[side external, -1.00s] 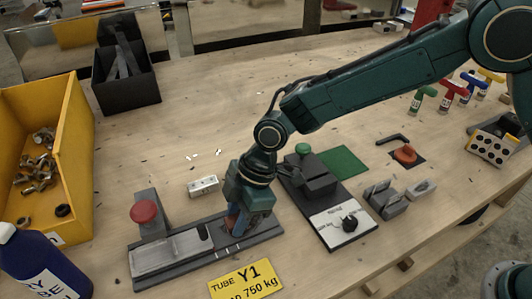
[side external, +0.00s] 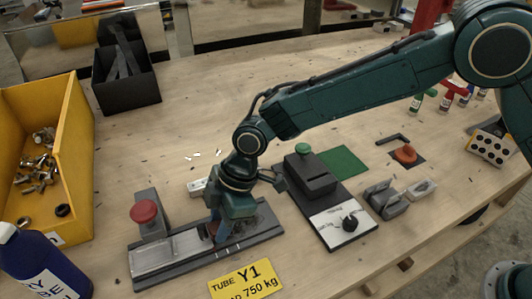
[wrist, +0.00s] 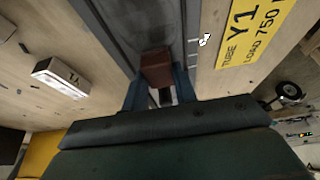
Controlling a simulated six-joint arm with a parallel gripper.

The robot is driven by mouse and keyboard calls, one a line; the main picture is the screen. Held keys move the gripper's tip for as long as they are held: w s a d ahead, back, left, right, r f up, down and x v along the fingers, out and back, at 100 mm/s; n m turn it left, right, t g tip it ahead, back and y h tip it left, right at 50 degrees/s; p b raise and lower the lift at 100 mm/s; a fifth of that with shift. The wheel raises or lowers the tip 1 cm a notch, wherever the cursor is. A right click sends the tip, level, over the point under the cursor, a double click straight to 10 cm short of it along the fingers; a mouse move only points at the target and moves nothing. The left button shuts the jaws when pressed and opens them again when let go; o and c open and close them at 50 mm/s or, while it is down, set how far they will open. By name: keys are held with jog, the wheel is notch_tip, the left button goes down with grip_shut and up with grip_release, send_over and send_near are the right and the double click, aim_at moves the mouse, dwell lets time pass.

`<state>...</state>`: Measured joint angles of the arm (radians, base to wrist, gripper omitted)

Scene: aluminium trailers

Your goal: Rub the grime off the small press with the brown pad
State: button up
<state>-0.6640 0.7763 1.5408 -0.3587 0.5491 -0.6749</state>
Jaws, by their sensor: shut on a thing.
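My gripper (side external: 219,232) is shut on the brown pad (wrist: 156,68), a small reddish-brown block between its fingers. It points down over a long grey fixture (side external: 165,254) with a red knob (side external: 143,211) at its left end. The pad is low over this fixture's bed; whether it touches is unclear. The wrist view shows the fixture's dark grey bed (wrist: 155,18) running ahead of the pad. A second device with a green knob (side external: 303,149) and a black dial (side external: 350,223) stands to the right.
A yellow sign (side external: 245,279) lies in front of the fixture. A small white block (side external: 197,187) lies just behind it. A yellow bin (side external: 75,150) of metal parts and a blue bottle (side external: 40,268) stand at left. Grey blocks (side external: 384,198) lie at right.

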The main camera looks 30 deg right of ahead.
jog(key=shift+r, duration=0.1)
jog(key=shift+r, duration=3)
jog(key=shift+r, duration=1.5)
jog(key=shift+f, duration=0.15)
jog(key=shift+f, duration=3.5)
jog(key=shift+f, duration=0.6)
jog(key=shift+d, duration=0.1)
jog(key=shift+d, duration=1.65)
